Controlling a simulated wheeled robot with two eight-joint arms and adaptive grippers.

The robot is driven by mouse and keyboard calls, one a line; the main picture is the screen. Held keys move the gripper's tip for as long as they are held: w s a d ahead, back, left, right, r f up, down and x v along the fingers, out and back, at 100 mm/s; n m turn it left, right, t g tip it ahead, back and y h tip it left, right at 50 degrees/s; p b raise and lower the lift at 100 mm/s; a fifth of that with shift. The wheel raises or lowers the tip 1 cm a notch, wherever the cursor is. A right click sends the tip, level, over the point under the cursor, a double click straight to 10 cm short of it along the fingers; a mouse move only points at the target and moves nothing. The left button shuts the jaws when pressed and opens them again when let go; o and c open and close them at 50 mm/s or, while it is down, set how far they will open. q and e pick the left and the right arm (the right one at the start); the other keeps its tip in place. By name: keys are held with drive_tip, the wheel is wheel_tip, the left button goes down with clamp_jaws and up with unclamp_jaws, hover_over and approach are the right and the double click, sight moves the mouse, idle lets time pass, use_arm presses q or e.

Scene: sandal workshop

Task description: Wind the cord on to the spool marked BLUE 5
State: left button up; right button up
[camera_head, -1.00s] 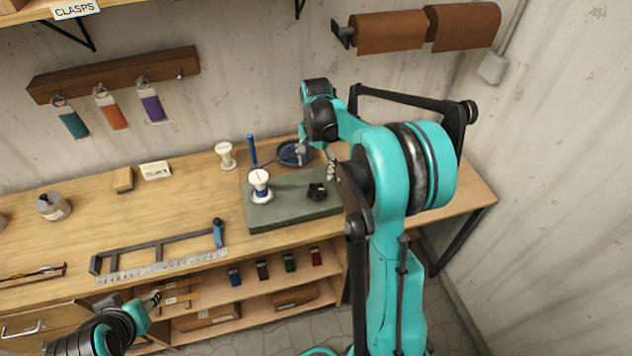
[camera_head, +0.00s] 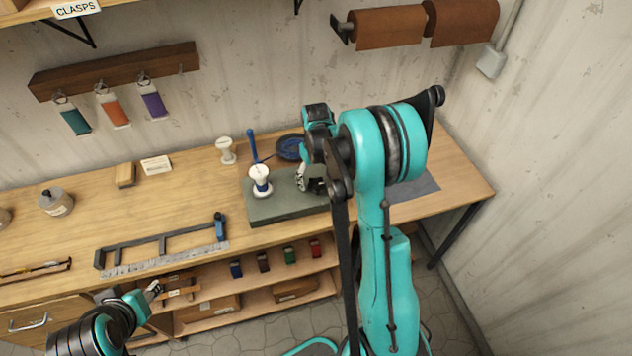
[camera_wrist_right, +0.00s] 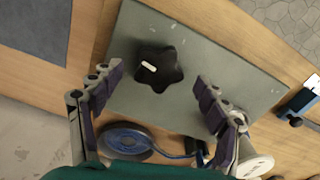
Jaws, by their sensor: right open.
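A black star-shaped knob (camera_wrist_right: 160,68) with a white mark sits on the board. My right gripper (camera_wrist_right: 157,97) is open above the board, its fingers on either side of the knob, apart from it. My left gripper (camera_head: 154,290) is low at the left, its opening unclear.
A second white spool (camera_head: 227,150) and an upright blue handle (camera_head: 252,145) stand at the back. A ruler with a dark frame (camera_head: 165,250) lies front left. A dark grey mat (camera_head: 415,188) lies right of the board. The table between board and ruler is clear.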

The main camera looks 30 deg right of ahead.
drive_tip(key=shift+f, duration=0.7)
drive_tip(key=c, duration=1.1)
drive_tip(key=shift+f+m+b, duration=0.1)
drive_tip(key=shift+m+b, duration=0.65)
drive_tip(key=shift+m, duration=0.35)
drive_tip(key=shift+c, duration=0.2)
drive_tip(key=shift+m, duration=0.9)
drive_tip(key=o, duration=1.1)
